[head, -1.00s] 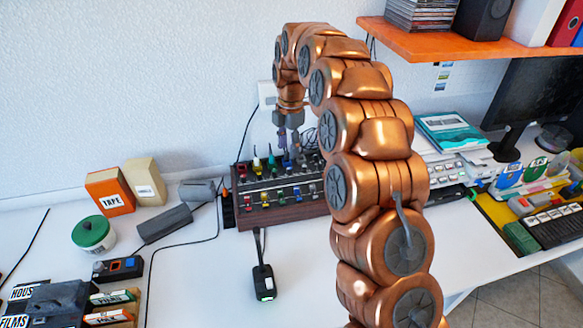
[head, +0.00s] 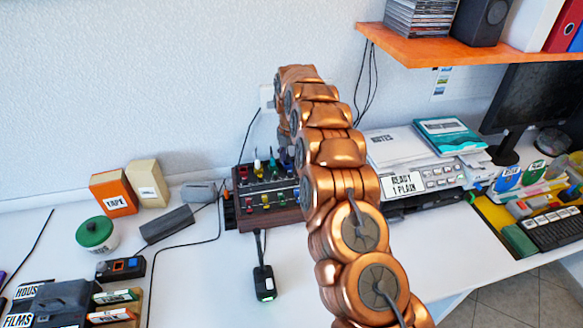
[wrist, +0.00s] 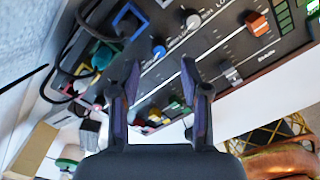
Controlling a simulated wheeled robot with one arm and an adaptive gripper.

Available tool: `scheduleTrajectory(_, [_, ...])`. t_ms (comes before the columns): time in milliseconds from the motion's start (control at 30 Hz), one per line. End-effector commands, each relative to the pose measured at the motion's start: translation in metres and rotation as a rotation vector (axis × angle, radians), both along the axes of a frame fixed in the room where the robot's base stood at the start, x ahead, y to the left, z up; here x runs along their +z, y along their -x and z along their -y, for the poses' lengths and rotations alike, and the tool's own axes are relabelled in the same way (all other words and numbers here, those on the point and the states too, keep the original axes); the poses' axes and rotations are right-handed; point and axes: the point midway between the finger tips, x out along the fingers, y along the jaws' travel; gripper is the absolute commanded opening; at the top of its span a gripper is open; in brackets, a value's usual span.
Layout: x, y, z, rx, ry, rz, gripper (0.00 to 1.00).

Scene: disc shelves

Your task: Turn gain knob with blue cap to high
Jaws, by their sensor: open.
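In the wrist view, a knob with a blue cap (wrist: 158,51) stands on the dark control panel (wrist: 215,45). A white-grey knob (wrist: 192,20) sits beside it, with partly readable lettering between and around them. My gripper (wrist: 162,68) is open and empty. Its two fingers point at the panel, with the blue cap showing in the gap just beyond the tips; I see no contact. In the head view, the panel's wooden-fronted unit (head: 262,218) stands on the table against the wall. My arm covers its right part, and the gripper is largely hidden there.
A black device (head: 263,282) lies in front.

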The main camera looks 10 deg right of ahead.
Motion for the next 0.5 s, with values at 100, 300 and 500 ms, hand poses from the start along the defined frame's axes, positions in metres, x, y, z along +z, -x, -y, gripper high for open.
scheduleTrajectory(100, [-0.018,0.001,-0.001,0.002,0.001,-0.005,0.46])
scheduleTrajectory(300, [-0.041,0.001,-0.002,0.003,0.002,-0.003,0.46])
scheduleTrajectory(500, [-0.047,0.0,-0.002,0.003,0.001,0.002,0.46])
